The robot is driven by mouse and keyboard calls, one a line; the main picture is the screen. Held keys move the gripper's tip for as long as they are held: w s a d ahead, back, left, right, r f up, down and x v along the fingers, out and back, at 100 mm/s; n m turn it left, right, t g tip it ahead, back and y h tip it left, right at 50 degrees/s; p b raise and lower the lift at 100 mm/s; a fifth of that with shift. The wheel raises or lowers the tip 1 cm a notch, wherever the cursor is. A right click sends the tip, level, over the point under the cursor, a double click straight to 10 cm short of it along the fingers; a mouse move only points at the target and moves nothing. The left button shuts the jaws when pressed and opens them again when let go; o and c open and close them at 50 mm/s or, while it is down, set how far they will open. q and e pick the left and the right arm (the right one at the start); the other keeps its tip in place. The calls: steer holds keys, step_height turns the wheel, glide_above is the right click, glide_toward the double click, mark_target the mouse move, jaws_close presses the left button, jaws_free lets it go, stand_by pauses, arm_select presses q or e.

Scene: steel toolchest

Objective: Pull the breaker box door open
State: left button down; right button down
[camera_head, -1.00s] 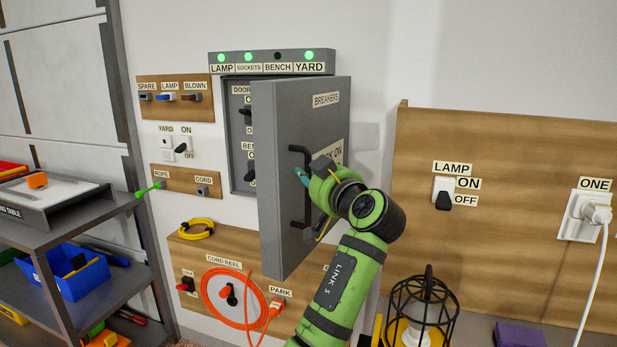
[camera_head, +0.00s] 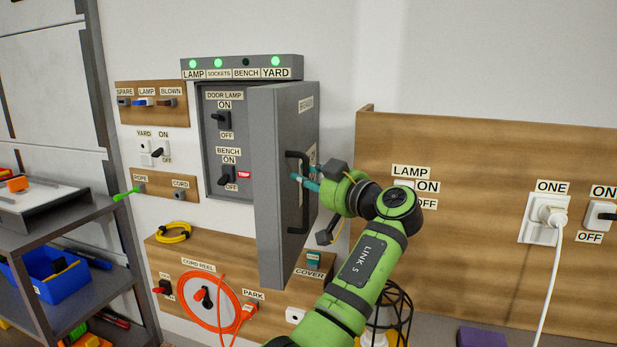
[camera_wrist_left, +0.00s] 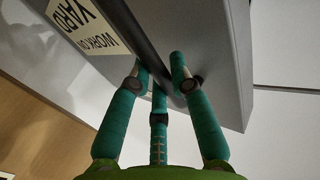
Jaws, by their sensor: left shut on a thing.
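The grey breaker box door (camera_head: 279,200), labelled BREAKERS, stands swung well out from the box, hinged on its right side. The opened box (camera_head: 212,150) shows a DOOR LAMP switch and a BENCH switch with a red tag inside. My left gripper (camera_head: 304,181) is shut on the black bar handle (camera_head: 293,215) on the door's front. In the left wrist view its teal fingers (camera_wrist_left: 162,88) close around the handle bar (camera_wrist_left: 140,45), with the door panel (camera_wrist_left: 215,45) behind. My right gripper is not in view.
A lamp strip (camera_head: 243,67) sits above the box. A wooden socket board (camera_head: 480,160) is on the wall to the right. A caged lamp (camera_head: 390,310) stands below my arm. A shelf cart (camera_head: 60,220) is at the left; an orange cord reel (camera_head: 210,303) hangs below.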

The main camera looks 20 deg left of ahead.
arm_select(q)
steer(key=shift+r, duration=0.45)
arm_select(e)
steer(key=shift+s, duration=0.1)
arm_select(q)
steer(key=c, duration=1.2)
jaws_free()
steer(key=shift+w+a+f, duration=0.1)
steer(key=v, duration=1.1)
steer(key=shift+d+f, duration=0.3)
steer(key=shift+d, duration=0.1)
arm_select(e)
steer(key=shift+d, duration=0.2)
